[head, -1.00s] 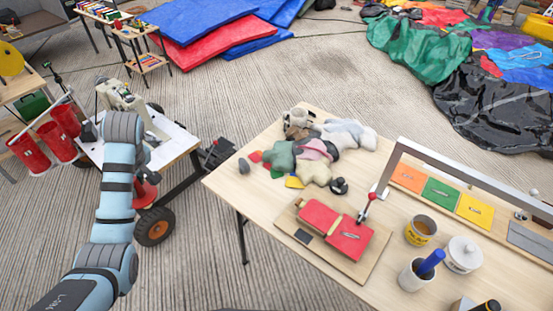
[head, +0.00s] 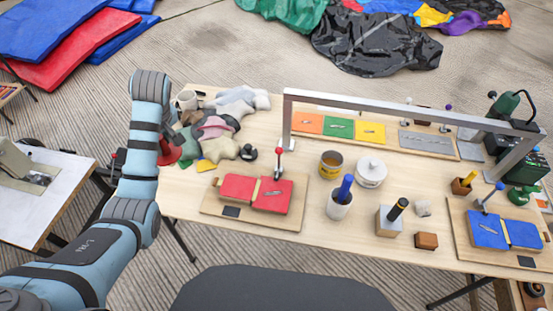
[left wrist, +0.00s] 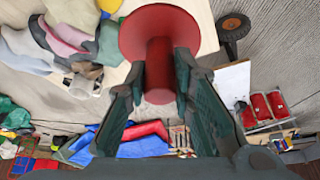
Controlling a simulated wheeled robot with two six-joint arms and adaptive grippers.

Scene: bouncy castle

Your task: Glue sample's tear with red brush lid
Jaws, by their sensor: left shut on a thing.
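My left gripper (left wrist: 158,88) is shut on the stem of a red brush lid (left wrist: 152,35) with a wide round disc. In the head view the lid (head: 171,152) shows beside my left arm, near the table's left end; my arm hides the fingers. The brush itself is not clearly visible. The red sample (head: 238,188) lies on a wooden board (head: 222,212) at the table's front left, apart from the lid. A pale slit-like mark (head: 273,193) shows on its right part, and a red-knobbed clamp (head: 278,165) stands at its back edge. My right gripper is not in view.
Fabric scraps (head: 215,130) cover the table's back left. A metal frame (head: 400,105) spans orange, green and yellow patches. A yellow-banded cup (head: 331,164), lidded white pot (head: 371,171) and brush cup (head: 339,203) stand right of the sample. A blue sample (head: 487,230) lies far right.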

